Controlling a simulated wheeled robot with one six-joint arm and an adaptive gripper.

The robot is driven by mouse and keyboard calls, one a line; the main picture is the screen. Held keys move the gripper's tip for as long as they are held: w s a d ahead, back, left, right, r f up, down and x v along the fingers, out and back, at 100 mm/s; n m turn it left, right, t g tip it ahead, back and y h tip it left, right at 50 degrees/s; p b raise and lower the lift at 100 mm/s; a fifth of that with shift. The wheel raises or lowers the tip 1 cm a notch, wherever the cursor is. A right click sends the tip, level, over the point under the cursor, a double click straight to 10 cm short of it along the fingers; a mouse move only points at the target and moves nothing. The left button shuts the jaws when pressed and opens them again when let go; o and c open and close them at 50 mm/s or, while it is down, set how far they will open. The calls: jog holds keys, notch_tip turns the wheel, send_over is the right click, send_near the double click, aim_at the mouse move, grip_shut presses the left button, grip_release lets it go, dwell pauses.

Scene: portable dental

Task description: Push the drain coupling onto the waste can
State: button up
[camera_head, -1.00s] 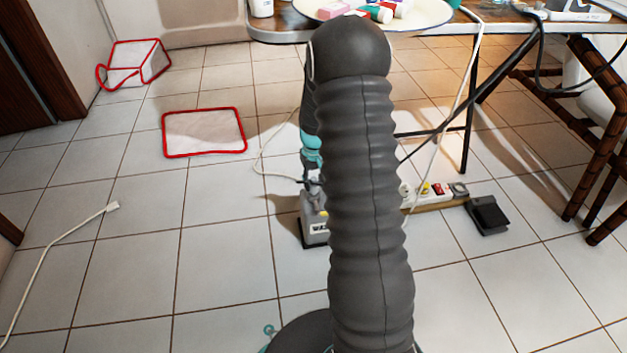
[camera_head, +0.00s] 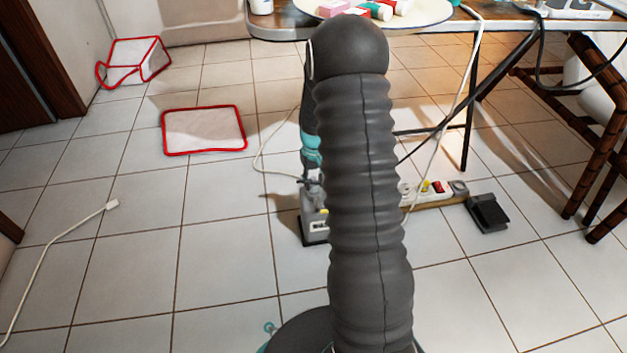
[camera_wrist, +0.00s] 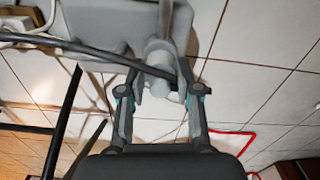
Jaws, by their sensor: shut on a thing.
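The waste can (camera_head: 314,229) is a grey box with a dark base and a pale label. It stands on the tiled floor, partly hidden behind my dark ribbed arm. My gripper (camera_head: 312,184) points down just above its top. In the wrist view my gripper (camera_wrist: 160,90) is closed around a pale grey cylindrical piece, which looks like the drain coupling (camera_wrist: 158,82). The grey body of the can (camera_wrist: 100,18) appears behind it. A dark hose crosses the view by the fingers. I cannot tell whether the coupling touches the can's port.
A power strip (camera_head: 432,190) and black pedal (camera_head: 488,213) lie to the right of the can. A table (camera_head: 280,32) stands behind, with a dark cable and a white cable hanging. A red-edged white mat (camera_head: 204,131) lies left.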

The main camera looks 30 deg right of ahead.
aim_at(314, 179)
jog(key=shift+f, duration=0.35)
dwell(0.7)
jog(key=o, duration=1.1)
notch_tip(314, 179, up, 11)
jog(key=shift+r, duration=0.5)
